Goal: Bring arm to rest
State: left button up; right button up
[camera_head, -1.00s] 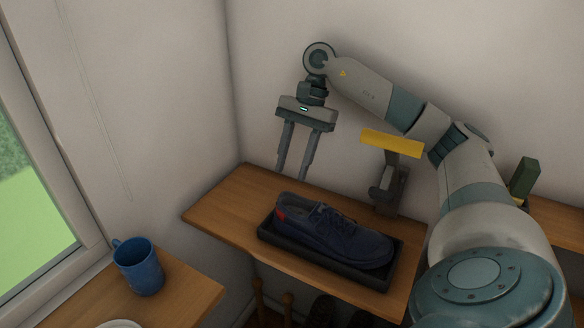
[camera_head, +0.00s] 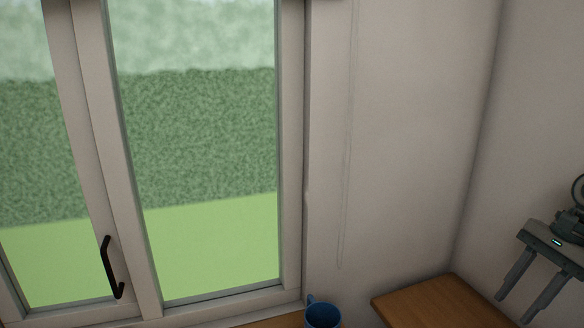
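My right gripper (camera_head: 531,298) shows at the right edge, pointing down above the wooden bench (camera_head: 436,302). Its two fingers are apart with nothing between them. Most of the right arm is outside the picture. My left gripper is not in view. The shoe and its tray are also out of view.
A blue mug (camera_head: 322,315) stands at the bottom edge on a wooden surface (camera_head: 277,321), partly cut off. A window (camera_head: 292,150) with a black handle (camera_head: 112,268) fills the left. Bare wall (camera_head: 415,130) lies between the window and my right gripper.

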notch_tip(320, 180, up, 8)
jog(key=p, duration=0.7)
jog(key=shift+r+p, duration=0.45)
jog(key=shift+p, duration=0.05)
